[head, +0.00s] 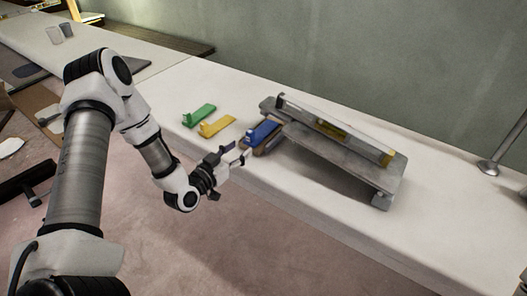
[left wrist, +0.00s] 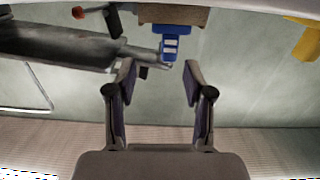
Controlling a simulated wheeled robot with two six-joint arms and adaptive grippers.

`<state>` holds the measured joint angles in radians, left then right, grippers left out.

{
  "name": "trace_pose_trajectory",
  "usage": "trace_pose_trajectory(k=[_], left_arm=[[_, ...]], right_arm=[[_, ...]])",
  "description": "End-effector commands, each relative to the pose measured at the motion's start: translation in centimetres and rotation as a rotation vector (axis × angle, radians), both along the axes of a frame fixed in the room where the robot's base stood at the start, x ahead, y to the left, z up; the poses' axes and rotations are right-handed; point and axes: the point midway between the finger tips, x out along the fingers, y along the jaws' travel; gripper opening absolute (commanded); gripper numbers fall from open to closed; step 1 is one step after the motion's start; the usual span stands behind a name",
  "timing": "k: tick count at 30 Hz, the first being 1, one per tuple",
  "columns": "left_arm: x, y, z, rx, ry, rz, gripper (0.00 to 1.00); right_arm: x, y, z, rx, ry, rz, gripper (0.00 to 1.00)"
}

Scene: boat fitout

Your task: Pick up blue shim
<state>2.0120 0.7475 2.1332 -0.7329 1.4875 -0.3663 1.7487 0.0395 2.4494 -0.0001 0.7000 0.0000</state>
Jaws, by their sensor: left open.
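The blue shim (head: 262,132) lies on the white bench top, beside the low end of a tilted grey board and against a brown block (head: 270,147). In the left wrist view the blue shim (left wrist: 171,45) shows beyond the fingertips, roughly in line with the gap between them, with the brown block (left wrist: 172,15) next to it. My left gripper (head: 236,156) is at the bench's front edge, just short of the blue shim; its two fingers (left wrist: 160,72) are apart with nothing between them. My right gripper is not in view.
A yellow shim (head: 217,126) and a green shim (head: 199,115) lie left of the blue one. The tilted board (head: 350,165) carries a spirit level (head: 335,130) and stands close on the right. The bench (head: 440,205) is clear further right, up to a metal stand (head: 489,166).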

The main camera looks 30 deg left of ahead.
Motion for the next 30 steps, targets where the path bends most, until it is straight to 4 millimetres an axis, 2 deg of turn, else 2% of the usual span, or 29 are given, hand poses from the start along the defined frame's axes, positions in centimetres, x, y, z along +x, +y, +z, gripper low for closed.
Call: trace_pose_trajectory(k=[1,2,15,22,23,24,27,30], left_arm=[[0.4,0.8,0.1,0.001,-0.038,0.013,0.52],[0.8,1.0,0.5,0.004,-0.05,0.015,0.52],[7.5,0.4,0.9,0.003,-0.047,0.013,0.52],[7.8,0.5,0.9,-0.001,-0.046,0.015,0.52],[7.8,0.5,0.9,-0.001,-0.046,0.015,0.45],[7.8,0.5,0.9,-0.001,-0.046,0.015,0.31],[7.8,0.5,0.9,-0.001,-0.045,0.015,0.0],[7.8,0.5,0.9,-0.001,-0.045,0.015,0.0]], right_arm=[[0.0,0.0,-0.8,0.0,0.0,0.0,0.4],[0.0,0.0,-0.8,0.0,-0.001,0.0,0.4],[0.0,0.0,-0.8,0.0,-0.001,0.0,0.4],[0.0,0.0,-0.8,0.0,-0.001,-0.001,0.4],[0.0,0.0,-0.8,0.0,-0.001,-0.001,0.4],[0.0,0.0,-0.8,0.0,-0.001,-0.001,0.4],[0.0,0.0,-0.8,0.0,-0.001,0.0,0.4],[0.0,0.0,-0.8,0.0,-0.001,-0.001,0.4]])
